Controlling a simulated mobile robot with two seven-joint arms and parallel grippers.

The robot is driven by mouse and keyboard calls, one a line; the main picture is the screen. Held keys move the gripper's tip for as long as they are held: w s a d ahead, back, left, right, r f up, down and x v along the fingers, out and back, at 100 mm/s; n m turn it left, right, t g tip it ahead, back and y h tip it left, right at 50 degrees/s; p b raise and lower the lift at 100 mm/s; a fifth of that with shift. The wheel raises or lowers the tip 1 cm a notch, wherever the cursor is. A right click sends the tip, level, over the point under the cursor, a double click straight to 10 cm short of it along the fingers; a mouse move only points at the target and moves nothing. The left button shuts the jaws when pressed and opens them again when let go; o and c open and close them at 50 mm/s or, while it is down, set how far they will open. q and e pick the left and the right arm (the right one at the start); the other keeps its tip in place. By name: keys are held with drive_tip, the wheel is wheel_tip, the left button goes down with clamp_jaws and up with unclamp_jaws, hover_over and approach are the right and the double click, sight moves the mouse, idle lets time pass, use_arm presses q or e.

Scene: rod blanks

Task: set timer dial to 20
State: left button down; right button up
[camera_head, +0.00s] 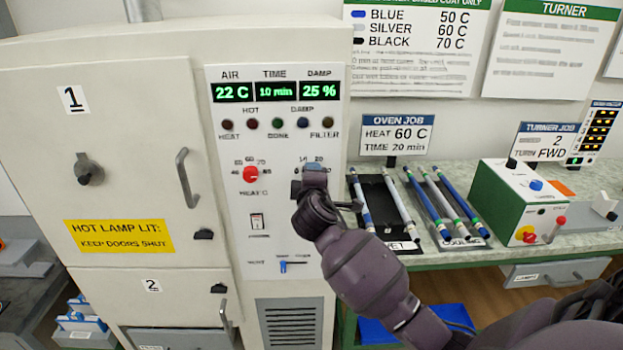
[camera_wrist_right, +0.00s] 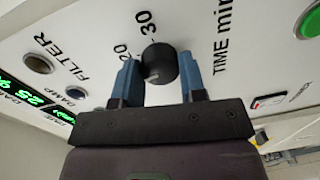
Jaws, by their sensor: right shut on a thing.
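The black timer dial (camera_wrist_right: 160,60) shows in the right wrist view on the white panel, with "20" and "30" printed beside it and "TIME min" to its right. My right gripper (camera_wrist_right: 158,78) is shut on this dial, one blue finger on each side. In the head view my right gripper (camera_head: 314,172) reaches the panel below the lamps and hides most of the dial. The time display (camera_head: 275,91) reads 10 min. I cannot tell exactly which number the dial's pale mark points to. My left gripper is not in view.
The red heat dial (camera_head: 250,174) is left of my gripper, with a rocker switch (camera_head: 257,221) and blue slider (camera_head: 283,266) below. An oven job sign (camera_head: 396,135) reads 60 C, 20 min. Rods lie in racks on the bench at right, near the green turner box (camera_head: 518,205).

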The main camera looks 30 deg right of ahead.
drive_tip(key=shift+f+m+y+b, duration=0.1)
drive_tip(key=shift+m+y+b, duration=0.25)
drive_tip(key=shift+m, duration=3.15)
drive_tip(key=o, duration=0.9)
drive_tip(key=shift+o, duration=0.2)
drive_tip(key=f+v, duration=0.1)
drive_tip(key=v, duration=1)
drive_tip(key=shift+r+b, duration=0.4)
